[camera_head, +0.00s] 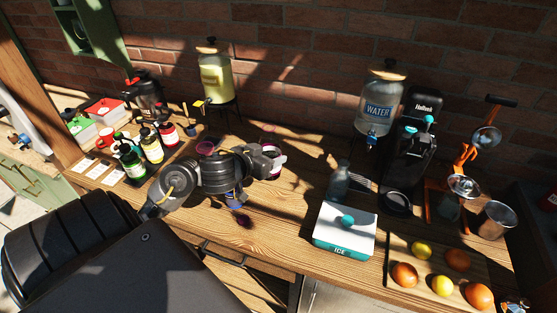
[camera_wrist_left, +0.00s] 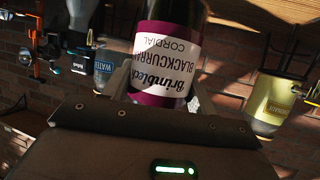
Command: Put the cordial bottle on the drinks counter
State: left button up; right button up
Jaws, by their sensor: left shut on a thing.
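The cordial bottle has a dark body and a purple and white label reading blackcurrant cordial. It fills the middle of the left wrist view (camera_wrist_left: 165,65), which is turned upside down. In the head view only a small part of its label (camera_head: 279,170) shows beyond my left gripper (camera_head: 272,158), which is shut on it. The bottle is roughly upright over the wooden drinks counter (camera_head: 290,232). My gripper hides its base, so I cannot tell whether it touches the wood. My right gripper is not in view.
Several syrup bottles (camera_head: 151,145) stand at the left. A yellow drink dispenser (camera_head: 215,75) and a water dispenser (camera_head: 379,103) stand at the back. A white ice box (camera_head: 343,232), a clear bottle (camera_head: 339,182) and a fruit board (camera_head: 393,248) are at the right.

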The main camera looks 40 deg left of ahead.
pick_arm(q)
jog(key=w+a+f, duration=0.2)
jog(key=w+f, duration=0.2)
jog(key=w+a+f+b, duration=0.1)
jog(key=w+a+f, duration=0.1)
jog(key=w+f, duration=0.2)
jog(key=w+a+f+b, duration=0.1)
jog(key=w+a+f, duration=0.1)
jog(key=w+f, duration=0.1)
jog(key=shift+w+a+f, duration=0.1)
jog(key=shift+w+f, duration=0.3)
jog(key=shift+f, duration=0.35)
jog(key=shift+f+b, duration=0.15)
jog(key=shift+b, duration=0.15)
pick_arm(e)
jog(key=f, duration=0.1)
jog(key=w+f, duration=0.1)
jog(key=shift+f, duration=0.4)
pick_arm(q)
jog(key=shift+f, duration=0.15)
jog(key=o, duration=1.4)
jog(key=shift+s, duration=0.1)
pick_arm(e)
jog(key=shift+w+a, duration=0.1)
pick_arm(q)
jog(key=shift+o, duration=0.2)
